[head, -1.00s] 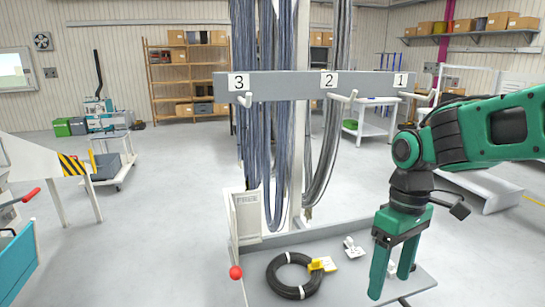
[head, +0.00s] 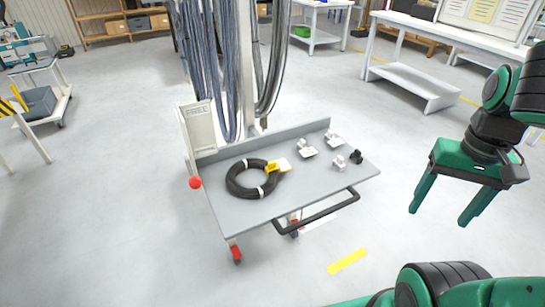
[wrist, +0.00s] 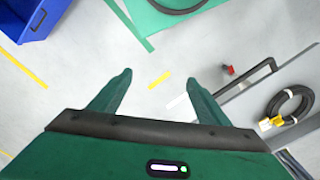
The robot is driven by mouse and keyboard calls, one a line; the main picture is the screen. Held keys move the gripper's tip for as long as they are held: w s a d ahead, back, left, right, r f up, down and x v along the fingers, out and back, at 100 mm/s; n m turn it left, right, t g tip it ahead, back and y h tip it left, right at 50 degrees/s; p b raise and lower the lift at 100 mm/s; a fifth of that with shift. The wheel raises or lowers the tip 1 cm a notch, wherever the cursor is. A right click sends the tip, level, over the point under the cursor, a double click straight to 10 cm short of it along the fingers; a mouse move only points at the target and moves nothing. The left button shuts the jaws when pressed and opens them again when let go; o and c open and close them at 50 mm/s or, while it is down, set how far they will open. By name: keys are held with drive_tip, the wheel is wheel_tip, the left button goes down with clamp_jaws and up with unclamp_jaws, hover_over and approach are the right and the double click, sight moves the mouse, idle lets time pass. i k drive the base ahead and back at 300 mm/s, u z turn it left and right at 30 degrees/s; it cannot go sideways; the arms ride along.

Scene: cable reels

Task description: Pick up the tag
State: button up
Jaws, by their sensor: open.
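A yellow tag with a white part (head: 277,166) lies at the right edge of a black cable coil (head: 231,184) on the grey cart deck (head: 215,205). The yellow piece also shows in the wrist view (wrist: 272,123), at the right beside the coil. Whether it is fastened to the coil I cannot tell. My gripper (head: 439,216) is open and empty, its fingers pointing down, to the right of the cart and well apart from the tag. In the wrist view my fingers (wrist: 158,77) have only floor between them.
Several small white pieces (head: 307,148) and a black knob-like piece (head: 355,157) are on the deck's right part. A black handle (head: 318,213) runs along the front. A white panel (head: 197,128) and hanging cables (head: 208,70) stand behind.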

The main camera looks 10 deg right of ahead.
sight(282, 164)
drive_tip(key=k, duration=1.3)
drive_tip(key=z, duration=0.3)
drive_tip(key=i, duration=1.75)
drive_tip(key=u, duration=0.3)
